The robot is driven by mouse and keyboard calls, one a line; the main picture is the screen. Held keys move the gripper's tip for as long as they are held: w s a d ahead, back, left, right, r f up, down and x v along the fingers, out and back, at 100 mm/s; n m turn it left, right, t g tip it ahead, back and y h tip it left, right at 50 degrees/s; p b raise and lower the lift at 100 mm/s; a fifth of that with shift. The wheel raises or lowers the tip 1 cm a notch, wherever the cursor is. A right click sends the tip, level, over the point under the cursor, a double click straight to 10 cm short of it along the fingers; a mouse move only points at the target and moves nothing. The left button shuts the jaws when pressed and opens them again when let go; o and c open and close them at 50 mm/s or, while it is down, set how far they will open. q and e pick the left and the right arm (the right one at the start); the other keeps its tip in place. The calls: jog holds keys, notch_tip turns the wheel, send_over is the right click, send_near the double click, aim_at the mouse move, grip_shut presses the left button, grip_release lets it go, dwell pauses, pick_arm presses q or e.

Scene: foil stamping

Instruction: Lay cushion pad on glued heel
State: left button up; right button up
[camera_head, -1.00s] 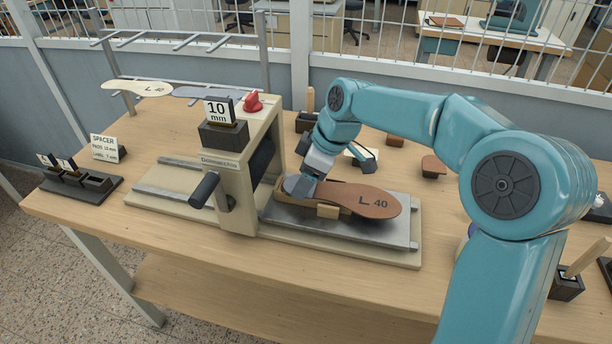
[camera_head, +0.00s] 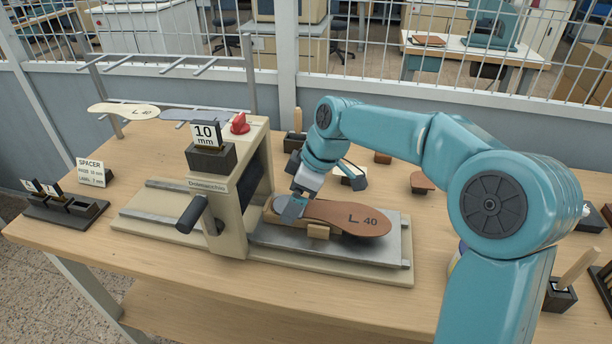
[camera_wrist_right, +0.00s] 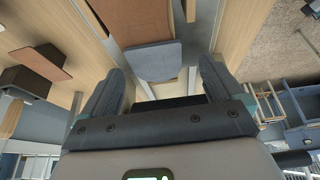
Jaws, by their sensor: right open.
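A brown insole (camera_head: 345,217) marked "L 40" lies on the bed of the press, its heel end nearest the press frame; it also shows in the right wrist view (camera_wrist_right: 142,18). The grey cushion pad (camera_wrist_right: 148,61) lies over the insole's heel end in the right wrist view; whether it touches fully I cannot tell. My right gripper (camera_head: 291,207) is at the heel, seen from behind in the head view. In the wrist view its fingers (camera_wrist_right: 160,85) are spread, with the pad just beyond them and apart from both. My left gripper is not in view.
The press frame (camera_head: 230,200) with its crank handle and "10 mm" sign stands close left of the gripper. A spacer rack (camera_head: 65,213) is at the table's left. A pale insole (camera_head: 123,110) sits on the rack behind. Small blocks lie at the right.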

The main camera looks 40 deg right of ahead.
jog(key=p+v, duration=0.1)
jog(key=v, duration=1.4)
jog(key=shift+r+p, duration=0.25)
jog(key=shift+p, duration=0.05)
